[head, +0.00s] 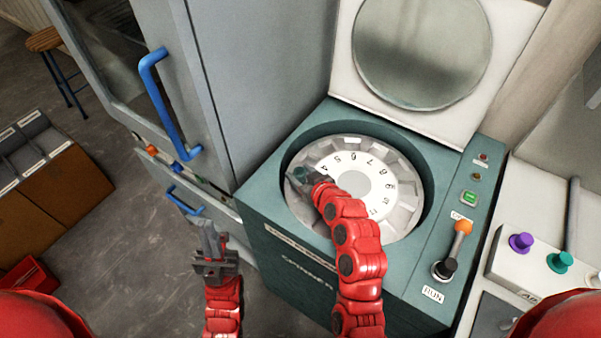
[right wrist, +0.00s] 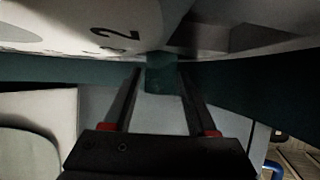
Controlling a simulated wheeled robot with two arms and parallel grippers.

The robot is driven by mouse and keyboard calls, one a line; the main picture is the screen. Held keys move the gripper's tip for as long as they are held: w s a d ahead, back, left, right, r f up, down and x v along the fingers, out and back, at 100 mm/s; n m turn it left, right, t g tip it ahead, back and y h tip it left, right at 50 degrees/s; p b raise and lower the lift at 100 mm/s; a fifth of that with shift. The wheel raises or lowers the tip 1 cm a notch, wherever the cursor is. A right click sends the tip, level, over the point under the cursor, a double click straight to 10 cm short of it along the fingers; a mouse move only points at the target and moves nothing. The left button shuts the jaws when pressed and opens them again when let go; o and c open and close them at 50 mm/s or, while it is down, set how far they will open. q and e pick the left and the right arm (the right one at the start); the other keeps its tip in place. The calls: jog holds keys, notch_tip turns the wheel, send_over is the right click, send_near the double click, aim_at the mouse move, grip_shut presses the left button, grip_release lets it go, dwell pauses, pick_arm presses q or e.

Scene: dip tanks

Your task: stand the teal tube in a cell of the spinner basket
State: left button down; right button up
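The spinner basket (head: 405,193) is a pale round drum with numbered cells, set inside the teal spinner (head: 262,205). My right gripper (head: 297,177) is down at the basket's left side. In the right wrist view its two fingers (right wrist: 160,78) are apart. A short teal piece, which looks like the teal tube (right wrist: 162,75), shows between the fingertips, with a narrow gap on its left side. Its lower part is hidden, and I cannot tell how deep it sits in a cell.
The spinner's lid (head: 420,50) stands open behind the basket. A lever with an orange knob (head: 462,227) is on the right of the spinner's top. A grey cabinet with a blue handle (head: 165,105) is at left.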

jog(key=shift+o, duration=0.9)
jog(key=shift+r+p, duration=0.3)
jog(key=shift+s+d+b, duration=0.15)
jog(key=shift+s+b, duration=0.1)
jog(key=shift+b, duration=0.1)
jog(key=b+v, duration=0.1)
jog(key=v, duration=0.4)
jog(key=shift+s+d+r, duration=0.15)
jog(key=shift+s, duration=0.15)
jog(key=shift+s+d+r+b, duration=0.2)
jog(key=shift+s+r+b, duration=0.1)
jog(key=shift+s, duration=0.2)
